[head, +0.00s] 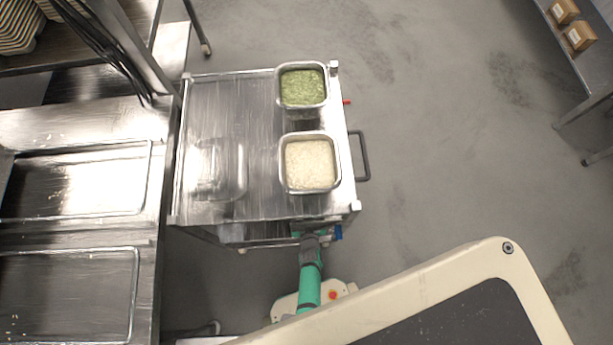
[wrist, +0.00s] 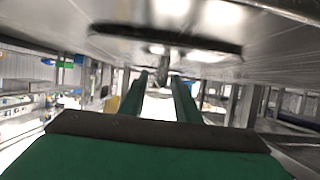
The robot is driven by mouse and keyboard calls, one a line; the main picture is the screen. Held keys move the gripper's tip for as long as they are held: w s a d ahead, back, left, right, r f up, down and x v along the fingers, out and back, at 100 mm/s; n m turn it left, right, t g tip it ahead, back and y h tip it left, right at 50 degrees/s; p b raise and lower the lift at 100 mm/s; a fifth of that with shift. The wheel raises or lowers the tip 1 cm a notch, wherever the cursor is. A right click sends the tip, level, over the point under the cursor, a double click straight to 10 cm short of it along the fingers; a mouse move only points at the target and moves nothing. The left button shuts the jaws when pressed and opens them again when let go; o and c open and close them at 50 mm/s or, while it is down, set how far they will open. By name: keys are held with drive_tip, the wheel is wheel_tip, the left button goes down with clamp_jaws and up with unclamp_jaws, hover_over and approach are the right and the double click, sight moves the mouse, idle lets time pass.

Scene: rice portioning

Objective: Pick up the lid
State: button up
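A shiny steel, rectangular lid (head: 221,170) appears to lie flat on the left part of the cart top (head: 230,110). Its outline is faint against the reflective steel. In the head view my green arm reaches up to the cart's front edge, and its end is hidden at or below that edge. The lid cannot be made out in the wrist view.
On the cart's right side stand a steel pan of rice (head: 311,166) and, behind it, a pan of green food (head: 302,88). A dark handle (head: 362,155) juts from the cart's right side. A steel counter (head: 80,130) adjoins on the left. Floor to the right is clear.

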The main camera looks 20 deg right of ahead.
drive_tip(key=shift+w+d+f, duration=0.1)
drive_tip(key=shift+w+f, duration=0.15)
drive_tip(key=shift+w, duration=0.15)
clamp_jaws()
drive_tip(key=shift+r, duration=0.2)
